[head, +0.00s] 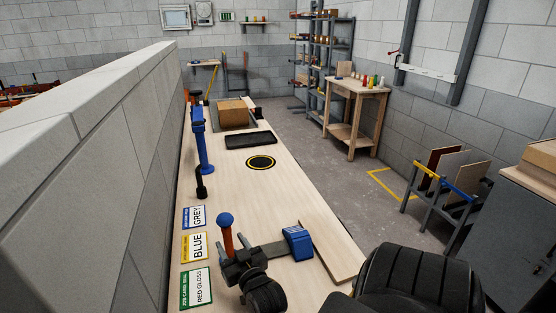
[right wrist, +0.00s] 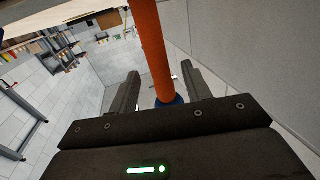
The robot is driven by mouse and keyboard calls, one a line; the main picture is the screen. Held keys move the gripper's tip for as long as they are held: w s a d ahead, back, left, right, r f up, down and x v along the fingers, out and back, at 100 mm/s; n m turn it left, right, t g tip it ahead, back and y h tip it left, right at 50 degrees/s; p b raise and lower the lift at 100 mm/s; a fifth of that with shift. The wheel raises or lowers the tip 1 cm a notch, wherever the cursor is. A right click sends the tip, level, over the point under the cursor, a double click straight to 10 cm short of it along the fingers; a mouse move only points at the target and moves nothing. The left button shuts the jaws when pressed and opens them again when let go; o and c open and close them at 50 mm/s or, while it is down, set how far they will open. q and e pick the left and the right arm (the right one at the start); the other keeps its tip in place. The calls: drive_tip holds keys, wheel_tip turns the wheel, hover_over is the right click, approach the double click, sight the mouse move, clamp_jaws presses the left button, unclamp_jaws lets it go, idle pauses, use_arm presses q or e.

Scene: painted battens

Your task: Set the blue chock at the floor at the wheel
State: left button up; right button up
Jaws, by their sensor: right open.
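A blue block (head: 297,242), slightly wedge-like, is at the end of a dark bar (head: 270,250), beside a pale board (head: 332,258) on the bench. I cannot tell whether it is the chock or part of a clamp. My right gripper (head: 242,260) is open at the near end of the bench, by an orange handle (head: 225,240) with a blue knob. In the right wrist view the orange handle (right wrist: 150,45) passes between the spread fingers of my right gripper (right wrist: 160,78). I cannot make out a wheel. My left gripper is out of view.
The long bench (head: 245,195) carries a blue clamp (head: 201,140), a black tray (head: 250,140), a cardboard box (head: 233,112) and a label reading BLUE (head: 195,246). A block wall (head: 85,150) borders it on the left. Open floor (head: 320,165) lies right, with a board rack (head: 440,190) beyond.

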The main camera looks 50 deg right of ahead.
drive_tip(key=shift+w, duration=0.1)
drive_tip(key=p+x, duration=0.2)
drive_tip(key=x, duration=0.2)
drive_tip(key=shift+w+d+r, duration=0.1)
drive_tip(key=shift+w+d, duration=0.05)
drive_tip(key=shift+w, duration=0.1)
drive_tip(key=shift+w+d, duration=0.15)
drive_tip(key=shift+w, duration=0.1)
clamp_jaws()
